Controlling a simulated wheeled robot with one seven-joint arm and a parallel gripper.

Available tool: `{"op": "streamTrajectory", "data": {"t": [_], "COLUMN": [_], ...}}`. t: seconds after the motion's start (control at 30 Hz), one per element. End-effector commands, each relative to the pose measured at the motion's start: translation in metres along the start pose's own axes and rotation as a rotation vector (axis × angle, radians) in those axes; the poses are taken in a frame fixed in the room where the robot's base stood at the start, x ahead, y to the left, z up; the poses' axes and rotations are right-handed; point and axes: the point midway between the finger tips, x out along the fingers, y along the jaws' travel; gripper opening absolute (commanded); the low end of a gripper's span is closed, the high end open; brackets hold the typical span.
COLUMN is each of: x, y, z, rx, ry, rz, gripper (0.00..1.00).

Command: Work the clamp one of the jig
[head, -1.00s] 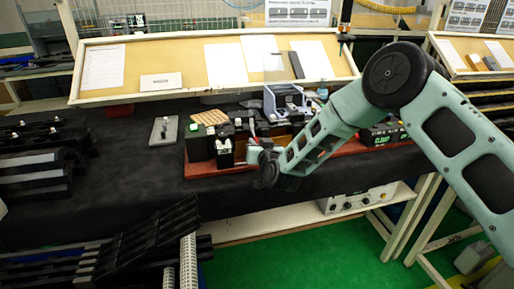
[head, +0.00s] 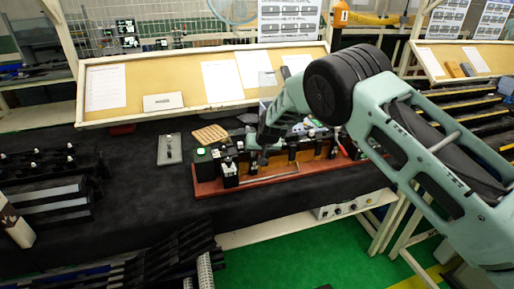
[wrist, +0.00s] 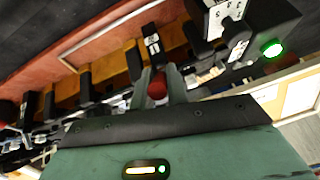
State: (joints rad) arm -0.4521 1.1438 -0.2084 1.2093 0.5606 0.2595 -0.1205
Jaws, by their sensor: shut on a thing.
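The jig is a long red-brown base (head: 208,188) on the dark bench, with a row of black blocks and clamps along it. My gripper (head: 258,154) is over the jig, right of its left-end blocks. In the wrist view my gripper (wrist: 160,90) is shut on a red-tipped clamp handle (wrist: 157,87), whose red end shows between the fingers. The handle's lower part is hidden. Another red handle (head: 341,149) shows toward the jig's right end.
A black box with a lit green button (head: 201,151) stands at the jig's left end and also shows in the wrist view (wrist: 272,49). A grey plate (head: 169,149) and a tan grid (head: 210,134) lie nearby. Black racks fill the left side. The bench front is clear.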

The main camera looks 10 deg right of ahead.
Motion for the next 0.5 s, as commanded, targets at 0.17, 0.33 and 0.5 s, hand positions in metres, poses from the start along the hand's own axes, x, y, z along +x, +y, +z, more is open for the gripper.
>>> {"op": "streamTrajectory", "data": {"t": [0.17, 0.33, 0.5], "x": [-0.0012, -0.0013, -0.0015], "y": [-0.0014, -0.0018, -0.0025], "z": [-0.0087, -0.0116, -0.0131], "rx": [0.005, 0.011, 0.014], "ry": [-0.090, -0.155, -0.194], "rz": [0.017, 0.028, 0.035], "gripper": [0.00, 0.00, 0.00]}}
